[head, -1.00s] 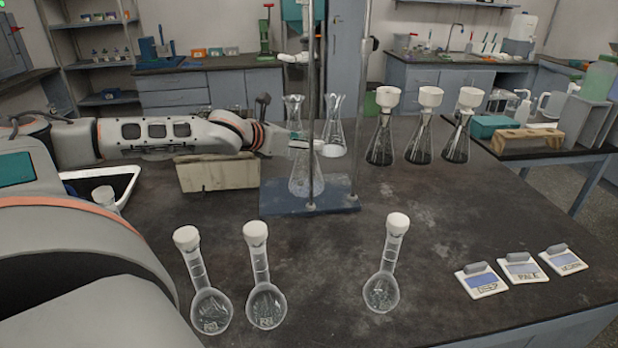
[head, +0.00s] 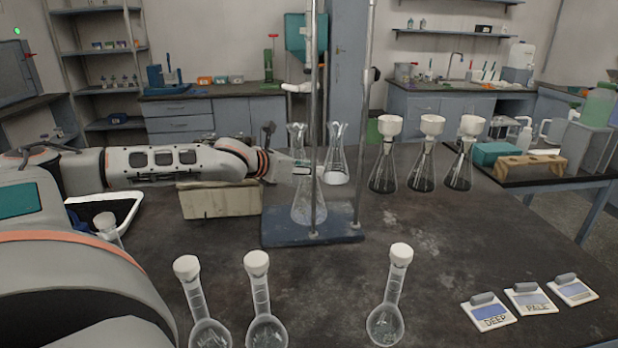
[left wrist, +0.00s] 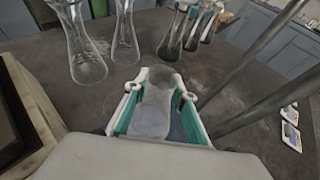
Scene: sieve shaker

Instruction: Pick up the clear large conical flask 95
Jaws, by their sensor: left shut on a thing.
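A clear large conical flask (head: 307,208) stands upright among the rods of the blue-based metal stand (head: 275,236) in the head view. I cannot tell whether its foot touches the base. My left gripper (head: 300,168) reaches in from the left and is shut on its neck. In the left wrist view the teal-lined fingers (left wrist: 155,105) close around the clear neck (left wrist: 156,95). Two more clear conical flasks stand behind; the right one (head: 337,158) shows plainly, the left one (head: 297,140) is partly covered. No number is readable. My right gripper is not in view.
Several dark-bottomed flasks with white tops (head: 421,170) stand to the right. White-capped long-necked flasks (head: 385,325) stand in front. Labelled cards (head: 490,314) lie at front right. A beige block (head: 220,203) sits under my left arm. The bench's middle right is clear.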

